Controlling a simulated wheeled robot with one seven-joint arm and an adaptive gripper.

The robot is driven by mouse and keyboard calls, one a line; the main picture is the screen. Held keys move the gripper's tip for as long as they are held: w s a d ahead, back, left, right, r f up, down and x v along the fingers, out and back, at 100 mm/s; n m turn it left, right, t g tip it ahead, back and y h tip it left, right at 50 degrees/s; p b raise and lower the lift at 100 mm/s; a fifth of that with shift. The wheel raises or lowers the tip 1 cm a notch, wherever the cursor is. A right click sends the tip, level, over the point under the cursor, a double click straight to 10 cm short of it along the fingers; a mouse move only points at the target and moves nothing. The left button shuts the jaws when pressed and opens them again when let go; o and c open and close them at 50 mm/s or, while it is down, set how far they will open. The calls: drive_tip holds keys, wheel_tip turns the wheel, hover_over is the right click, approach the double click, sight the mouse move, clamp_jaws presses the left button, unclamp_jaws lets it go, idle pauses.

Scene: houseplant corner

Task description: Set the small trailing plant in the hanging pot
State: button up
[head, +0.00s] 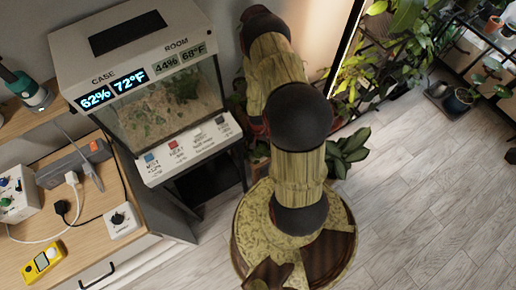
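I cannot pick out the small trailing plant or the hanging pot with certainty in the head view. Leafy greenery (375,65) fills the area right of the bright upright strip, and no hanging pot stands out in it. A broad-leaved plant (345,153) stands low on the floor behind my arm. My arm rises through the middle of the picture, bends at the top and folds back behind itself. My gripper does not show, so I cannot see what it holds.
A glass case (165,108) with lit displays stands left of my arm. A wooden cabinet top (85,210) holds a power strip (75,160), a yellow meter (43,262) and cables. A dark pot (459,101) stands at the right by a shelf. The floor (420,190) at right is clear.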

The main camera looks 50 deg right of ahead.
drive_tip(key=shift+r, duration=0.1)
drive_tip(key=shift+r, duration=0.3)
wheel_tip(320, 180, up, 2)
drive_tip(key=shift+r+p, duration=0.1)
drive_tip(key=shift+p, duration=0.45)
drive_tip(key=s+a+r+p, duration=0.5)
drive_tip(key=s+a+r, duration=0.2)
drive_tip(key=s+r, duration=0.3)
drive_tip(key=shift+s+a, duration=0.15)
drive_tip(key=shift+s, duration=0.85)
